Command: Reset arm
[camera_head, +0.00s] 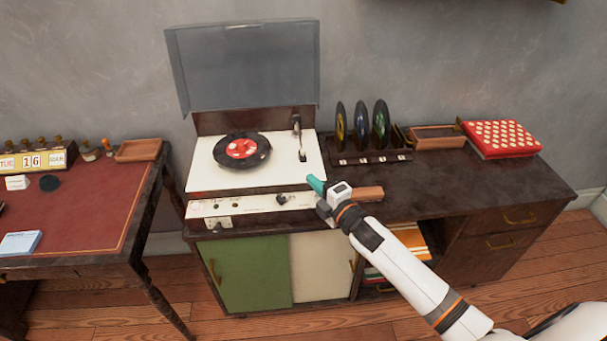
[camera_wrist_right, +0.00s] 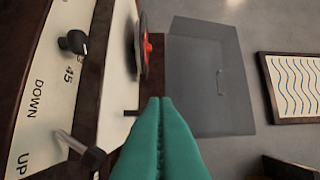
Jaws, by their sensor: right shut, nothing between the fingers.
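My right gripper (camera_head: 314,184) is at the front right of the record player (camera_head: 205,179), close above its front panel. Its green fingers (camera_wrist_right: 160,140) are together with nothing between them in the right wrist view. My right arm comes in from the lower right of the head view. My left gripper is not in view. The record player's lid (camera_head: 245,68) is up, and a black record with a red label (camera_head: 242,149) lies on it. The wrist view shows a knob (camera_wrist_right: 73,42) and a lever (camera_wrist_right: 80,148) by the UP and DOWN marks.
A rack with several upright records (camera_head: 361,126), a wooden tray (camera_head: 438,137) and a red dotted box (camera_head: 501,138) stand right of the player. A desk (camera_head: 105,205) stands at left. The dark cabinet top (camera_head: 460,184) has free room at right.

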